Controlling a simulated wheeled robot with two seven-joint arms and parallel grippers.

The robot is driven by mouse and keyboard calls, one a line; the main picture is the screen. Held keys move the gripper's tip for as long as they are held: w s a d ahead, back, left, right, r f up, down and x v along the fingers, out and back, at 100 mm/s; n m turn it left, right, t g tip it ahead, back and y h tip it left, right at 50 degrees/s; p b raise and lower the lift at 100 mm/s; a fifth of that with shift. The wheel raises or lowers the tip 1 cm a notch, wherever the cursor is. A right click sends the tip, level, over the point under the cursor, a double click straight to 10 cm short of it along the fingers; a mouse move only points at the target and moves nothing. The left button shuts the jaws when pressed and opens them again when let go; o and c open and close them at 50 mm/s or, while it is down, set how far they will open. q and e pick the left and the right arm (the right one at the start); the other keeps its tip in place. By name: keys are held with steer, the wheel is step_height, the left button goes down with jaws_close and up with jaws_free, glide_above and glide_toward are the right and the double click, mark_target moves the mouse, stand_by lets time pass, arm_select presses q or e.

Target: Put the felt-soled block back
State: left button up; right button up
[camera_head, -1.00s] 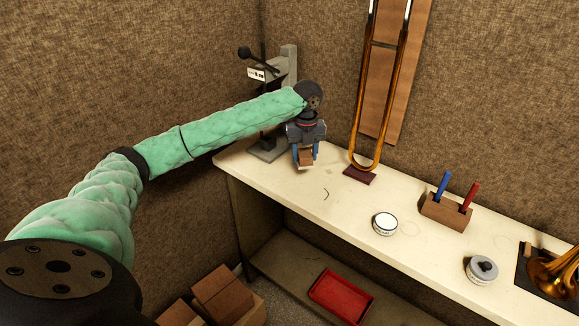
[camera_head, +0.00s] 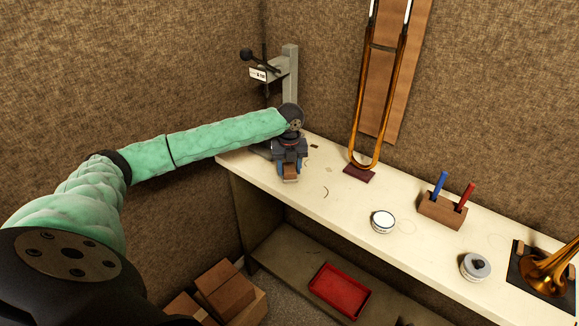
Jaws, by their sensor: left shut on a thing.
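My left gripper (camera_head: 288,172) is over the left end of the bench, pointing down. It is shut on the felt-soled block (camera_head: 290,171), a small brown block with a paler underside. The block is low, near the bench top; I cannot tell whether it touches. My left arm in its green sleeve reaches in from the left. The bench (camera_head: 330,212) is long and cream-topped. My right gripper is not in view.
A grey press (camera_head: 289,75) stands behind my gripper. A trombone slide (camera_head: 358,115) stands on a dark red pad (camera_head: 359,173). A round tin (camera_head: 382,221), a wooden pen holder (camera_head: 441,211), a lidded pot (camera_head: 475,267) and a brass horn (camera_head: 551,272) lie rightward. A red tray (camera_head: 340,288) sits below.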

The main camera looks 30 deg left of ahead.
mark_target(289, 167)
arm_select(q)
steer(key=o, duration=0.9)
steer(key=shift+r, duration=0.15)
steer(key=shift+r+b, duration=0.3)
steer(key=shift+r, duration=0.05)
step_height(289, 167, up, 11)
steer(key=b, duration=0.3)
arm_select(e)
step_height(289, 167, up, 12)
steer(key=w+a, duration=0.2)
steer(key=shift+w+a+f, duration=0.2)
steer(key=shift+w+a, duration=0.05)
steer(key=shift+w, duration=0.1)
